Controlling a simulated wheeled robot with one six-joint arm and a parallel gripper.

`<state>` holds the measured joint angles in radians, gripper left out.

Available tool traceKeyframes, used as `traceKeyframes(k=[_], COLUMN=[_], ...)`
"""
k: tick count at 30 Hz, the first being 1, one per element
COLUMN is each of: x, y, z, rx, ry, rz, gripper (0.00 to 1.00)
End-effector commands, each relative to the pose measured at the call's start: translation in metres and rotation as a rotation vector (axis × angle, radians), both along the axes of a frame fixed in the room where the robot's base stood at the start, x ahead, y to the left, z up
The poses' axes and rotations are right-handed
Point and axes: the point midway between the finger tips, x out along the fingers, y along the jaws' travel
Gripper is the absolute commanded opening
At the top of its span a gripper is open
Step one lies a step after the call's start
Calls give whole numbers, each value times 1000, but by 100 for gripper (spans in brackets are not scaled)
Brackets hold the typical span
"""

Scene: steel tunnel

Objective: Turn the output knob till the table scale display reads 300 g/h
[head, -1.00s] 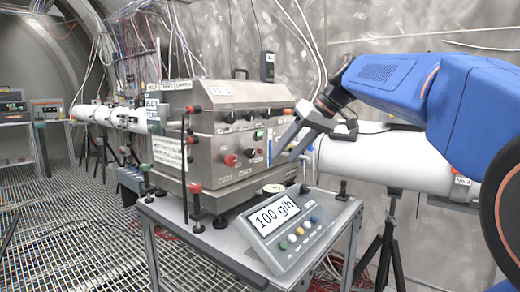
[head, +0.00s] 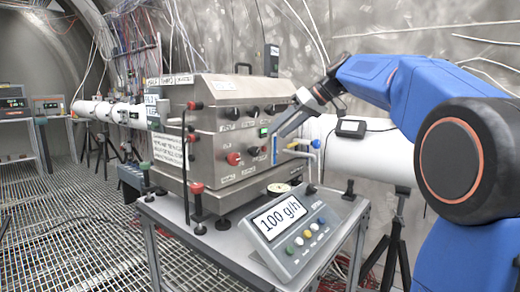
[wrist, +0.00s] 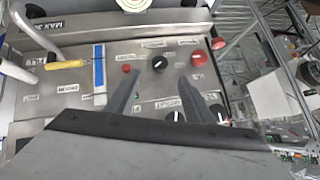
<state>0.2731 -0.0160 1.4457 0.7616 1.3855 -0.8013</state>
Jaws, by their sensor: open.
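The table scale (head: 292,232) stands on the cart in front of the metal machine, and its display reads 100 g/h. The machine's front panel carries several black and red knobs. A lower black knob (wrist: 159,63) sits just beyond and between my fingertips in the wrist view; it also shows in the head view (head: 253,151). I cannot read which label marks the output knob. My gripper (wrist: 157,77) is open and empty, its fingers pointing at the panel. In the head view my gripper (head: 275,142) is in front of the panel's right part. Contact with the knob cannot be told.
A red knob (wrist: 197,56) is beside the black one, and a blue strip (wrist: 98,68) is on its other side. A yellow-handled valve (wrist: 65,64) sticks out near the panel's edge. A red-topped post (head: 197,205) stands at the cart's front. A white pipe (head: 375,155) runs to the right.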

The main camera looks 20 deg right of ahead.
Motion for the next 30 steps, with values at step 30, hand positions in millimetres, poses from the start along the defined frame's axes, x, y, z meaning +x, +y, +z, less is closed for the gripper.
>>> traceKeyframes(k=[30], x=[47], y=[60], z=[-70], rx=[-1], ry=[0], rz=[-1], gripper=[48])
